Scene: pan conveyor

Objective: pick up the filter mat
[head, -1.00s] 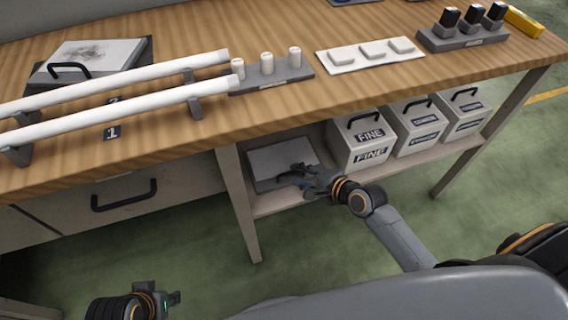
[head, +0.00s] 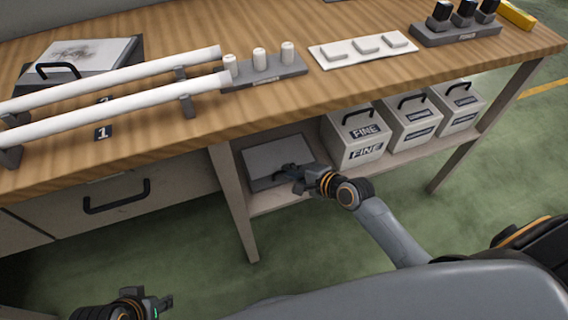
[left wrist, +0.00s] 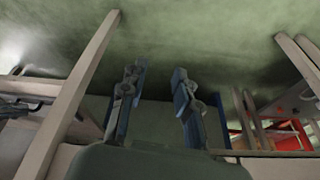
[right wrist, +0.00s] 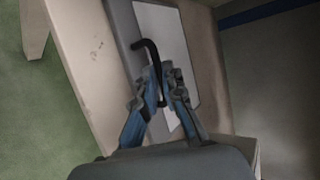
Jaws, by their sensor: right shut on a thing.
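The filter mat is a flat grey slab (head: 272,156) with a black handle, on the low shelf under the table. In the right wrist view the mat (right wrist: 172,45) shows a pale panel and a bent black handle (right wrist: 152,48). My right gripper (head: 288,172) is at the mat's front edge, and in the right wrist view its fingertips (right wrist: 160,80) are closed on the handle. I cannot tell whether the mat is raised off the shelf. My left gripper (head: 165,303) is empty, away from the table; the left wrist view shows its fingers (left wrist: 158,80) apart.
A table leg (head: 233,200) stands just left of the mat. Boxes labelled FINE (head: 358,138) and others share the shelf to its right. The tabletop (head: 180,130) overhangs it. A second handled slab with a stained sheet (head: 80,55) lies on top. Green floor in front is open.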

